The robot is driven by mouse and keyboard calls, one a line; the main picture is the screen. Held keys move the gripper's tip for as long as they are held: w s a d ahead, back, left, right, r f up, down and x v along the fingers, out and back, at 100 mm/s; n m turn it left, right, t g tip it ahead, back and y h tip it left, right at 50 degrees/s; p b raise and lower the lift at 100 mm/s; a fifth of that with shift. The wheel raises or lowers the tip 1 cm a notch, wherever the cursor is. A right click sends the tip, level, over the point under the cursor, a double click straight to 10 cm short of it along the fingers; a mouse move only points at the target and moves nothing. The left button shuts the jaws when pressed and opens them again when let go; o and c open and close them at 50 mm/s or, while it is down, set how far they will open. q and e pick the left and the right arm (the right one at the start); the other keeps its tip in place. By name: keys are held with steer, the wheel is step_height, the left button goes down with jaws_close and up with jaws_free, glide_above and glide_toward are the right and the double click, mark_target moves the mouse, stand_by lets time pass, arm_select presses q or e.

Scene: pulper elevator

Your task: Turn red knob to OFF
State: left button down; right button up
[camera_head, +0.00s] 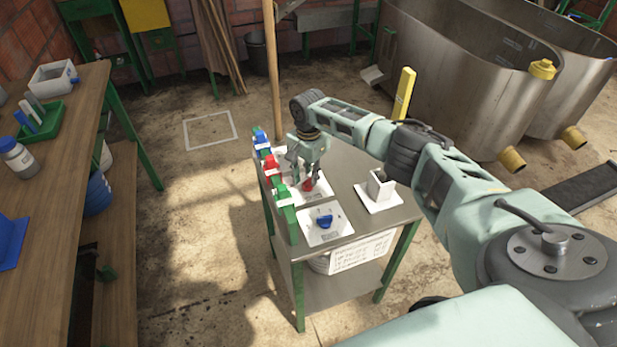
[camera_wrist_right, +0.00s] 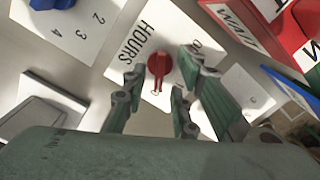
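The red knob (camera_head: 308,184) sits on a white plate on the small metal-topped table. In the right wrist view the red knob (camera_wrist_right: 158,66) shows from above, with its pointer toward the bottom of the picture and the word HOURS on the plate (camera_wrist_right: 139,43) beside it. My right gripper (camera_head: 304,176) points down over the knob. In the wrist view its fingers (camera_wrist_right: 158,92) are spread, with the knob showing between and just beyond them. I cannot tell whether a finger touches it. The OFF mark is not readable. My left gripper is not in view.
A blue knob (camera_head: 324,221) on a white plate is nearer the front. A white block switch (camera_head: 381,186) stands to the right. Blue, red (camera_head: 271,167) and green (camera_head: 285,198) sign blocks line the table's left edge. A wooden bench (camera_head: 75,115) is at left; steel tanks (camera_head: 455,80) stand behind.

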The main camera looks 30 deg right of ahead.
steer(key=shift+f, duration=0.6)
steer(key=shift+c, duration=0.2)
jaws_close()
